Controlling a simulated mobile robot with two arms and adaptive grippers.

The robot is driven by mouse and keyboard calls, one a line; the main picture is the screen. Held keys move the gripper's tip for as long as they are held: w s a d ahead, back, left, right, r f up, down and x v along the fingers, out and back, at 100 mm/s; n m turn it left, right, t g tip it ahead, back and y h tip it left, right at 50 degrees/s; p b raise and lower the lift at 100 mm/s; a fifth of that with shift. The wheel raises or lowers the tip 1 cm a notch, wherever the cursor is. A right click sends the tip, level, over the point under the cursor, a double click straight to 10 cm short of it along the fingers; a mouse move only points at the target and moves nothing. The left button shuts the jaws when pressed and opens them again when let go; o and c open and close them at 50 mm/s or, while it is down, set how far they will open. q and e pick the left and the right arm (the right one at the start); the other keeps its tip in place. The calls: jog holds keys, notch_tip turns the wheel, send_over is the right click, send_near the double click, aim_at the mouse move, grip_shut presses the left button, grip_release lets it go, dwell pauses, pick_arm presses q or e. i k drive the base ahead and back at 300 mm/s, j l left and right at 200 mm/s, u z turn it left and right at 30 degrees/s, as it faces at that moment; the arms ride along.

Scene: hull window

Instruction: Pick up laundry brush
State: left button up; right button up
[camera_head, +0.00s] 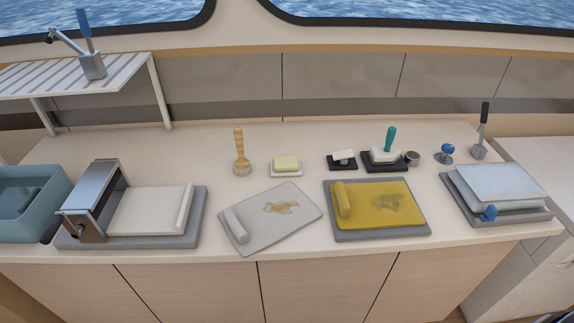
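A brush-like tool with an upright ribbed wooden handle (239,141) and a pale round base stands on the counter, left of the yellow soap block (286,162). It looks most like the laundry brush. It stands apart from the things around it, with counter showing on all sides.
A slatted rack (120,72) stands back left, a teal basin (57,190) left.

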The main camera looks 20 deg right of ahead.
aim_at(242, 167)
jog(key=k+j+z, duration=0.2)
jog(key=j, duration=0.2)
jog(key=k+j+z, duration=0.15)
jog(key=j, duration=0.25)
jog(key=k+j+z, duration=0.2)
jog(key=j, duration=0.2)
jog(key=i, duration=0.1)
